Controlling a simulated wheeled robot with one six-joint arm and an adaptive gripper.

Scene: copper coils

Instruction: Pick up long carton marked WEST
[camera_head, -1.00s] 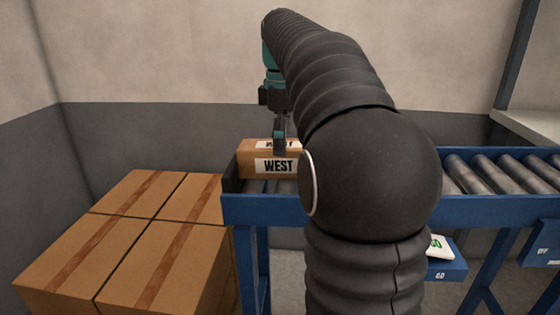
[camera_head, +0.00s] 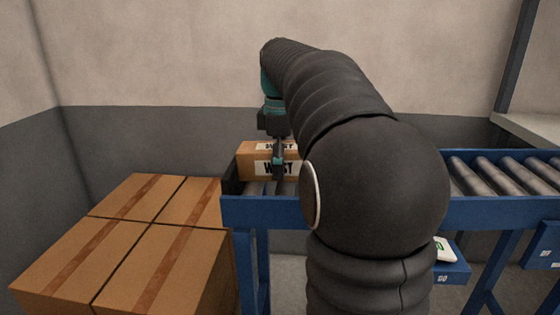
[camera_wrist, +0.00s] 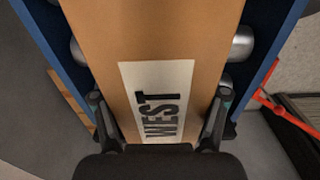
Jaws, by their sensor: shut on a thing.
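The long carton marked WEST (camera_head: 256,165) is brown with white labels and sits on the left end of the roller conveyor. My gripper (camera_head: 278,168) reaches down over it, with one finger in front of the WEST label in the head view. In the wrist view the carton (camera_wrist: 152,30) lies between the two fingers, and my gripper (camera_wrist: 160,118) is shut on it across its width, around the label. The carton's right part is hidden behind my arm in the head view.
The blue conveyor frame (camera_head: 238,212) has bare rollers (camera_head: 487,177) to the right. Large taped cartons (camera_head: 165,250) stand close at its left end. A wall rises behind.

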